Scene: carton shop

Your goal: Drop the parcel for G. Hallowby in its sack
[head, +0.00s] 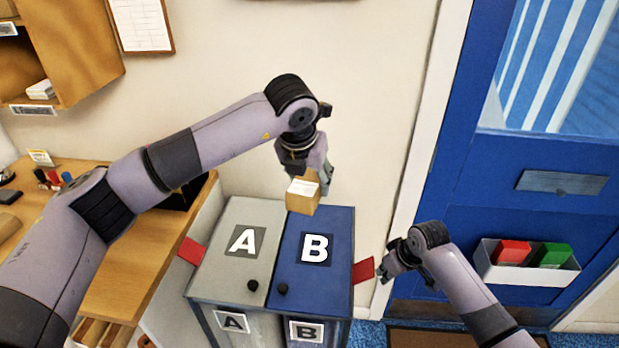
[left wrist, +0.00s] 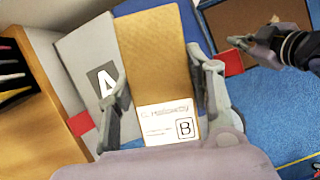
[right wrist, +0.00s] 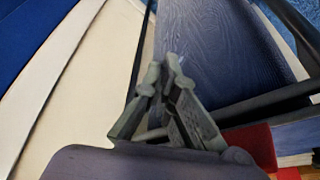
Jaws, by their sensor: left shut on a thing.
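A small brown carton parcel (head: 302,195) has a white label (left wrist: 167,122) that seems to read "G. Hallowby", with a boxed B. My left gripper (left wrist: 163,88) is shut on the parcel, a finger on each side, and holds it above the back of the blue lid marked B (head: 310,272). The grey lid marked A (head: 240,262) is beside it on the left. Both lids look closed, so no sack shows. My right gripper (head: 388,272) looks shut and empty beside a red tab (head: 363,270) at B's right side; its fingertips meet in the right wrist view (right wrist: 166,72).
Another red tab (head: 192,251) sticks out at A's left side. A wooden desk (head: 130,290) stands at the left. A blue door (head: 500,190) with a tray (head: 520,275) of red and green boxes is at the right. Blue carpet lies by the bins.

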